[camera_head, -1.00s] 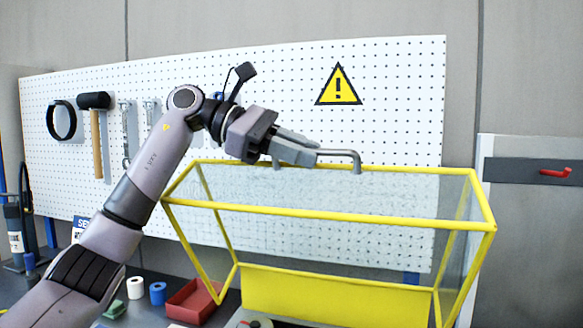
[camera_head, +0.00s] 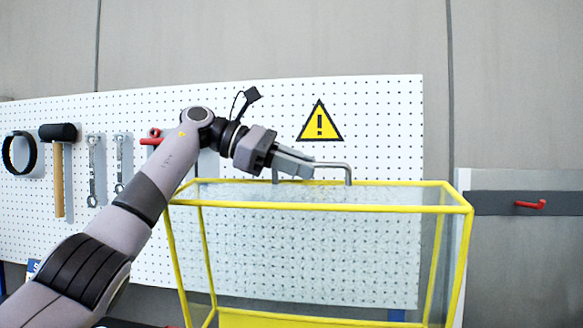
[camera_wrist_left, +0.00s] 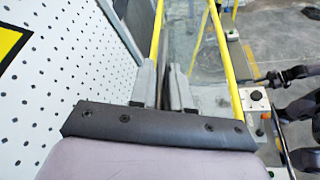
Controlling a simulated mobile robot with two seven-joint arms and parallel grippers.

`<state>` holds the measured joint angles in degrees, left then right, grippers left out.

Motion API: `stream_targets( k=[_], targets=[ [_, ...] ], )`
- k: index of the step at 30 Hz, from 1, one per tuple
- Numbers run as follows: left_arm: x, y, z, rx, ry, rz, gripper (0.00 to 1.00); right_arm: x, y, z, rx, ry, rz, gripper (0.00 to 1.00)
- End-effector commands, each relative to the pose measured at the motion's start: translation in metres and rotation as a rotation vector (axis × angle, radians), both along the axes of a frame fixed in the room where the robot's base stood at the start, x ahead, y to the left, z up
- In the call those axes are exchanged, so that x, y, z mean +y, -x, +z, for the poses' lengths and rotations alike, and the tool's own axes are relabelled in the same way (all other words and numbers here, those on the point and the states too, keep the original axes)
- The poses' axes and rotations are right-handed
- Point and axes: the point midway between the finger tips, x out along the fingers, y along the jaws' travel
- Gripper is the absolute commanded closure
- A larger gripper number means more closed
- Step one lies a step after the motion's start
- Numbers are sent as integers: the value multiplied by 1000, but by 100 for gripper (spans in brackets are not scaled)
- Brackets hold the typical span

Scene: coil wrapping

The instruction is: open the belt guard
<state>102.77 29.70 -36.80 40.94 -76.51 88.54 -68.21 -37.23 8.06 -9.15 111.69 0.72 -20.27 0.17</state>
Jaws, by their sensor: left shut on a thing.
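The belt guard (camera_head: 437,207) is a yellow frame with clear panels, standing tilted up in front of the pegboard. Its grey bar handle (camera_head: 335,165) sits on the top edge. My left gripper (camera_head: 312,166) is shut on the handle, near its left part in the head view. In the left wrist view the gripper's fingers (camera_wrist_left: 163,85) close on the dark handle (camera_wrist_left: 171,90) between the guard's yellow bars (camera_wrist_left: 224,60).
The white pegboard (camera_head: 385,130) with a hammer (camera_head: 58,170), wrenches (camera_head: 97,170) and a warning sign (camera_head: 320,124) stands close behind the guard. A red hook (camera_head: 530,204) is on the wall at right.

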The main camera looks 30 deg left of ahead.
Motion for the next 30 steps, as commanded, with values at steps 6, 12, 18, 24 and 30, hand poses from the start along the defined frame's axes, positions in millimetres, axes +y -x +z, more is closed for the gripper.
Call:
stream_targets(
  k=[6, 12, 18, 24, 30],
  targets=[
    [0, -4, 0, 1, -2, 5, 100, 0, 0, 0, 0, 0, 0, 57],
    [0, -5, 0, 1, -2, 5, 100, 0, 0, 0, 1, 1, -1, 57],
    [0, -5, -1, 2, -1, 5, 77, 0, 0, 0, 1, 1, -1, 57],
    [0, -4, 0, 1, 0, 3, 77, 0, 0, 0, 1, 1, -1, 57],
    [8, 0, 4, 1, 1, 4, 77, 0, 0, 0, 1, 1, -1, 57]
  ],
)
